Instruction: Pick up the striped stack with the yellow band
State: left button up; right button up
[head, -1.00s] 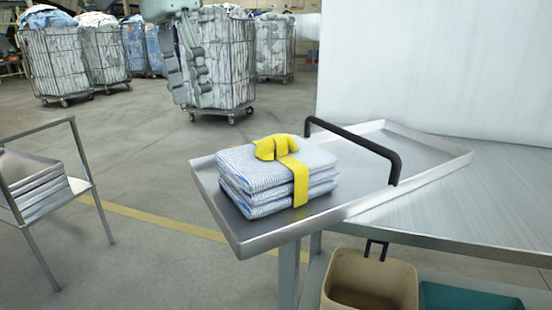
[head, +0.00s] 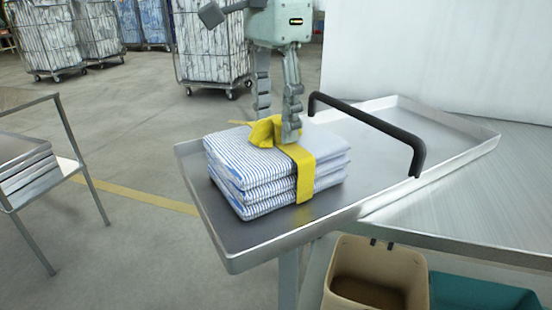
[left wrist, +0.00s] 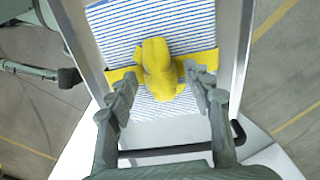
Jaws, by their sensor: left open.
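The striped stack (head: 250,165) is several folded blue-and-white cloths lying flat on a metal tray (head: 240,257). A yellow band (head: 306,178) wraps it, with a raised yellow knot (head: 262,131) on top. My left gripper (head: 277,130) is open and points down over the stack, its fingers close to the knot. In the left wrist view the knot (left wrist: 157,68) lies ahead of and partly between the open fingers (left wrist: 160,88). Whether a finger touches the band is unclear.
A black handle bar (head: 375,130) arches over the tray right of the stack. The tray juts off a metal table (head: 460,210). A beige bin (head: 365,262) and a teal bin (head: 480,292) stand below. Wire laundry carts (head: 210,45) stand behind.

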pick_arm(q)
jog(key=shift+f, duration=0.3)
jog(key=shift+c, duration=0.6)
grip_shut()
